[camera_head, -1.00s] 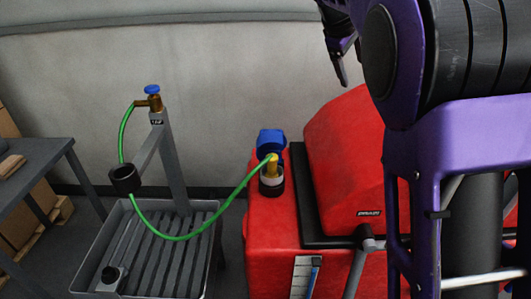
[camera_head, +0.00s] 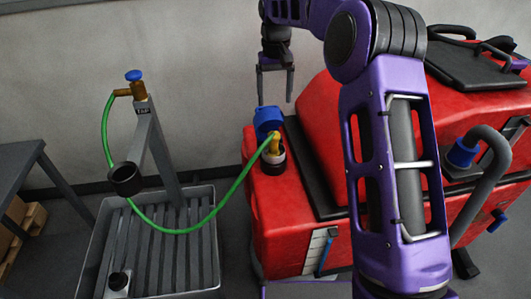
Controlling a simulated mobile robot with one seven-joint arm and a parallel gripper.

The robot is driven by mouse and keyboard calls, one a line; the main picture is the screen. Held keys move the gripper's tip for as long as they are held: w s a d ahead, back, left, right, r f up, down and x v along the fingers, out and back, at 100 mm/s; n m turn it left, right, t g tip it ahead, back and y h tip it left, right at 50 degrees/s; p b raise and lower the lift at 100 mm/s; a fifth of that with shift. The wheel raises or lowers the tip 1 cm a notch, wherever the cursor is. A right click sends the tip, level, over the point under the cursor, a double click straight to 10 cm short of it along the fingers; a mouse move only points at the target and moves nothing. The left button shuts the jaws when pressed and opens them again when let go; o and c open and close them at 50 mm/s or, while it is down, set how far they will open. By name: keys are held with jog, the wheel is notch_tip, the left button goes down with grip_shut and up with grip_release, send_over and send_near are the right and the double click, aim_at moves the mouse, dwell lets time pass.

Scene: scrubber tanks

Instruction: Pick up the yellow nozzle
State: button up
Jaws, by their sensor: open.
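The yellow nozzle (camera_head: 274,147) sits upright in the dark filler opening with a pale collar on top of the red scrubber tank (camera_head: 270,212). A green hose (camera_head: 222,206) runs from it to the brass tap. A blue cap (camera_head: 268,121) stands open just behind the nozzle. My gripper (camera_head: 275,98) is above and behind the nozzle, pointing down with its two dark fingers apart and nothing between them. It is clear of the nozzle and the cap.
A tap post with a blue handle (camera_head: 134,75) stands in a grey slatted basin (camera_head: 88,262) at left. A dark cup holder (camera_head: 125,179) on the post has the hose beside it. A grey table (camera_head: 22,165) is at far left. The machine's raised red body (camera_head: 318,110) borders the filler at right.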

aim_at(273, 135)
notch_tip(273, 135, down, 12)
jog(key=shift+f+b, duration=0.1)
jog(key=shift+b, duration=0.55)
jog(key=shift+d+f, duration=0.1)
jog(key=shift+f, duration=2.55)
grip_shut()
jog(key=shift+r, duration=0.1)
